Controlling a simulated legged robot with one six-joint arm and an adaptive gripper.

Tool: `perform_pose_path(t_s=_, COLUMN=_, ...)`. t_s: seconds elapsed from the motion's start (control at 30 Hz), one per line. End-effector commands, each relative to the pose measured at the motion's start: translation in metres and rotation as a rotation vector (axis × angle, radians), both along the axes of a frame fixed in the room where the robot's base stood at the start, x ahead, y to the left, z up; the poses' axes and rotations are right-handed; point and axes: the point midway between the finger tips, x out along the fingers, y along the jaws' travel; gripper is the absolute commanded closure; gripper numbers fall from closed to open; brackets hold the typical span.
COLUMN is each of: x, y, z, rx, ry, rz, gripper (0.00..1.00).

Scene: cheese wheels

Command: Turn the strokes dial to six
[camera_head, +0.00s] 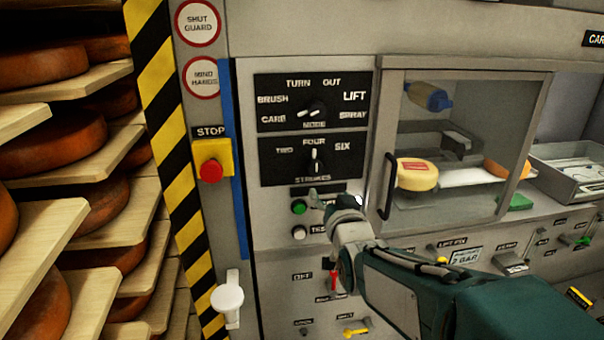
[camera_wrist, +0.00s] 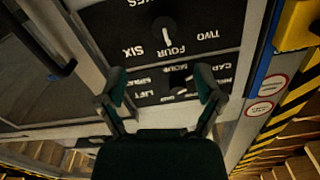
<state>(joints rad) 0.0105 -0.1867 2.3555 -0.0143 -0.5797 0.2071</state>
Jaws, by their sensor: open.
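The strokes dial (camera_head: 317,160) is a dark knob with a white pointer on a black panel, marked TWO, FOUR and SIX. Its pointer stands up toward FOUR. In the wrist view the panel shows upside down, and the strokes dial (camera_wrist: 164,30) again points at FOUR. My gripper (camera_head: 322,198) is just below the strokes panel in the head view, apart from the dial. In the wrist view my gripper (camera_wrist: 160,76) has its fingers spread wide with nothing between them; the mode dial (camera_wrist: 180,80) shows in the gap behind.
The mode dial (camera_head: 313,108) sits above the strokes dial. A green button (camera_head: 299,207) and a white button (camera_head: 299,232) are by my gripper. A red stop button (camera_head: 210,170) is at left. A glazed guard with a handle (camera_head: 388,186) stands at right. Cheese shelves (camera_head: 100,75) fill the far left.

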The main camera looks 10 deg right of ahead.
Motion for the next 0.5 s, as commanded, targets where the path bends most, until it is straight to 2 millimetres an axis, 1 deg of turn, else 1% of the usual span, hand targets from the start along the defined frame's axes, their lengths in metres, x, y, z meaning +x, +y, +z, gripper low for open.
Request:
perform_pose_path(t_s=0.13, x=0.007, y=0.001, z=0.002, rx=0.004, ry=-0.021, rz=0.001, gripper=0.15)
perform_pose_path(t_s=0.23, x=0.017, y=-0.001, z=0.002, rx=0.005, ry=-0.019, rz=0.001, gripper=0.15)
perform_pose_path(t_s=0.5, x=0.063, y=0.002, z=0.001, rx=0.002, ry=-0.018, rz=0.003, gripper=0.15)
